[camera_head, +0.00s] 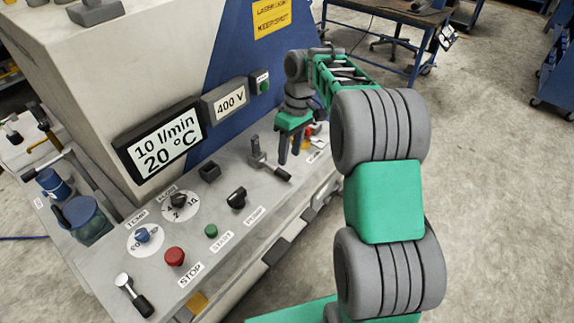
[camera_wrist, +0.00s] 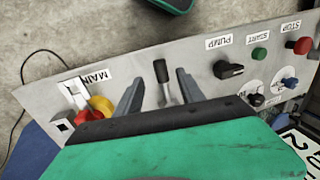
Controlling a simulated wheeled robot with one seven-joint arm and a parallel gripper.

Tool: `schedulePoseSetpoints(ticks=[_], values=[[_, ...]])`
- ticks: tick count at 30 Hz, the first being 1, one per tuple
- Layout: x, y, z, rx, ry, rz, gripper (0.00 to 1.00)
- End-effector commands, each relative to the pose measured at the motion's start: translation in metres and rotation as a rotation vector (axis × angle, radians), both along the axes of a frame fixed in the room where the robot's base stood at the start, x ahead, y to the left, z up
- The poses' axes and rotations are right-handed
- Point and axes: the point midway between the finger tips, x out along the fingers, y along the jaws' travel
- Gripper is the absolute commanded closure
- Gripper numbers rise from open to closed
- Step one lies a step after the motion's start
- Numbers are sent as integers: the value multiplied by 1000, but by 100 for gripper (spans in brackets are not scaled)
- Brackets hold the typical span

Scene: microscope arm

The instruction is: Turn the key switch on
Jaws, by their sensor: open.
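I cannot make out for certain which control on the sloping grey panel (camera_head: 185,232) is the key switch. A red and yellow rotary switch (camera_wrist: 97,108) sits by the MAIN label (camera_wrist: 97,77) in the wrist view; in the head view it is mostly hidden behind my gripper. My gripper (camera_head: 290,158) is open and empty over the panel's right part. In the wrist view its fingers (camera_wrist: 160,76) stand either side of a metal lever (camera_head: 262,160) with a black handle (camera_wrist: 161,71); contact cannot be told. The MAIN switch lies left of the fingers there.
The black PUMP knob (camera_head: 237,198), green START button (camera_head: 211,231), red STOP button (camera_head: 174,256) and blue TEMP knob (camera_head: 143,235) are on the panel. Displays (camera_head: 160,142) stand behind it. A workbench (camera_head: 392,14) is farther off.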

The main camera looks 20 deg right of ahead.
Motion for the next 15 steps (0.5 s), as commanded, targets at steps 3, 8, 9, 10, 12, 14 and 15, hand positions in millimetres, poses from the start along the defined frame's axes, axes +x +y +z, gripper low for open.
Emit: schedulePoseSetpoints(ticks=[3, 8, 9, 10, 12, 14, 15], values=[[-3, 3, -20, 0, 2, -1, 54], [-7, 7, -49, -1, 1, -4, 54], [-7, 8, -55, 0, 1, -4, 54], [-8, 9, -59, 0, 1, -4, 54], [-8, 10, -67, 0, -1, -5, 54], [-8, 10, -70, -1, -2, -5, 54], [-9, 10, -72, -1, -2, -5, 54]])
